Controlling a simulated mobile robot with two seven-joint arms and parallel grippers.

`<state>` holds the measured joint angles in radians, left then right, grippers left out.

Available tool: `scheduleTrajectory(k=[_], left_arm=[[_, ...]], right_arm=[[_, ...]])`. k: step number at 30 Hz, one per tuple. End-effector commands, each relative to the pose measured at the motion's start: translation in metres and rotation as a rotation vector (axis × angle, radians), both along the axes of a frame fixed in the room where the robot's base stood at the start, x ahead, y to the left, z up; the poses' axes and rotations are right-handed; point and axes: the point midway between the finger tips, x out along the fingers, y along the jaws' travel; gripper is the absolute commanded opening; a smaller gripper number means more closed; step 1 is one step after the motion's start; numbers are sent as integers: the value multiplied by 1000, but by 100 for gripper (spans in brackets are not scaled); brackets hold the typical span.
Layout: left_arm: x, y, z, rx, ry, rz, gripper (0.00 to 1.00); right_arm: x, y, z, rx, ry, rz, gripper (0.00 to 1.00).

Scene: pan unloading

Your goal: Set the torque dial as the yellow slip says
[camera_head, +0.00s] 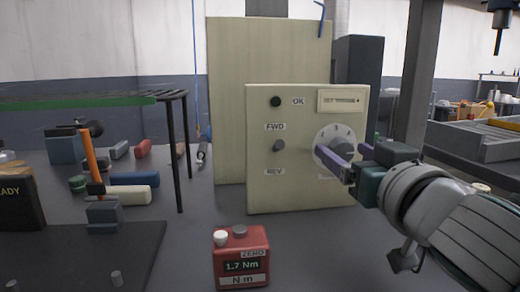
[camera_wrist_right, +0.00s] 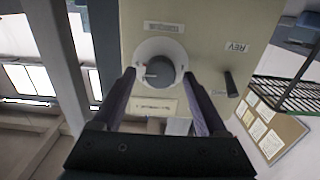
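The torque dial (camera_head: 338,134) is a white numbered disc with a grey knob on the cream control panel (camera_head: 264,196). In the right wrist view its knob (camera_wrist_right: 161,70) shows a pale mark toward the left. The pale yellow slip (camera_head: 341,100) sits above the dial; its text starts like "SET TORQUE", but its number is too small to read. It appears below the dial in the wrist view (camera_wrist_right: 152,106). My right gripper (camera_head: 335,151) is open in front of the dial, its purple fingers on either side of the knob with visible gaps. My left gripper is out of view.
A toggle switch (camera_head: 279,146) stands between FWD and REV labels, under a dark OK lamp (camera_head: 275,101). A red meter (camera_head: 241,258) reading 1.7 Nm stands in front. A dark-legged rack (camera_head: 176,150) is at left.

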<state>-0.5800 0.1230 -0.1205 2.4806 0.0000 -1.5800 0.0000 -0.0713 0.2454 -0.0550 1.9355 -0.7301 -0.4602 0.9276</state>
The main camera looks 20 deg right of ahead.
Motion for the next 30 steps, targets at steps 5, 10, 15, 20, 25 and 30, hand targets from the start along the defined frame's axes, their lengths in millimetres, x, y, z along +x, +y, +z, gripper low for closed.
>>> scheduleTrajectory(k=[5,10,15,20,25,30], left_arm=[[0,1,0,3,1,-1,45],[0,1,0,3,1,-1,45],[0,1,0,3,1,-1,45],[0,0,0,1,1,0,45],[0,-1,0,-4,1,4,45],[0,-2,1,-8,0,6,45]], right_arm=[[0,0,0,0,0,0,55],[0,0,0,0,0,0,36],[0,0,0,0,0,0,17],[0,0,0,0,0,0,0],[0,0,0,-1,0,0,0],[0,0,0,-27,8,0,0]])
